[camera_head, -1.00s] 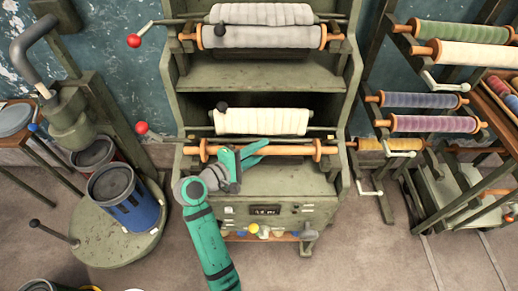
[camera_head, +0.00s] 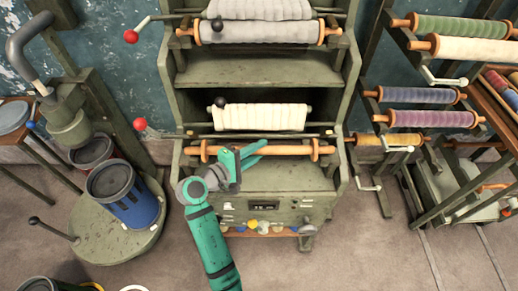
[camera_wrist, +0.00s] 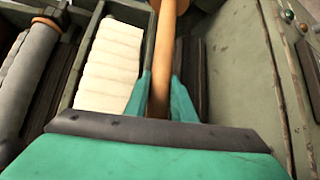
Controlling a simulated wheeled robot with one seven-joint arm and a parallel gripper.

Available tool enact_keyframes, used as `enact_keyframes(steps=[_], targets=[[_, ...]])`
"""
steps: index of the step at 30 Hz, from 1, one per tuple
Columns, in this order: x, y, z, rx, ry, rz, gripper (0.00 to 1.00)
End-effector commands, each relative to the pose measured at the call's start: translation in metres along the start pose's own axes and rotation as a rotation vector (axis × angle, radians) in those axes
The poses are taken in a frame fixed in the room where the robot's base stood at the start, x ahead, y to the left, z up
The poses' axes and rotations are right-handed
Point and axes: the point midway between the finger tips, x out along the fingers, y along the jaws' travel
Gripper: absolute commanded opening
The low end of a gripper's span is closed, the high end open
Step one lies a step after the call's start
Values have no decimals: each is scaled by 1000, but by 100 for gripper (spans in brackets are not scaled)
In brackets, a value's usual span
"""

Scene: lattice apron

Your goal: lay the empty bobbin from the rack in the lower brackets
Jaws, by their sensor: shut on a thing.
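The empty bobbin (camera_head: 285,151), a bare orange-brown spindle with a flange near each end, lies level across the front of the green machine. My gripper (camera_head: 250,151) is shut on it left of its middle. In the wrist view the bobbin (camera_wrist: 163,60) runs between the two teal fingers (camera_wrist: 161,95). The lower brackets stand at the machine's two sides; the right one (camera_head: 341,146) shows beside the bobbin's right end. I cannot tell whether the ends rest in the brackets or hang just above them.
A cream roll (camera_head: 260,117) lies just behind the bobbin, and a grey roll (camera_head: 258,31) sits in the upper brackets. The thread rack (camera_head: 386,65) with wound bobbins stands at the right. A blue drum (camera_head: 135,207) and red-knobbed levers (camera_head: 141,124) are at the left.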

Motion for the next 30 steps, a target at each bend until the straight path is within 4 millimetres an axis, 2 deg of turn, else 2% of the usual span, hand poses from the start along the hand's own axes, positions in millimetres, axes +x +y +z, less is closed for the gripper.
enact_keyframes(steps=[30], targets=[[4,-8,3,3,-8,0,0]])
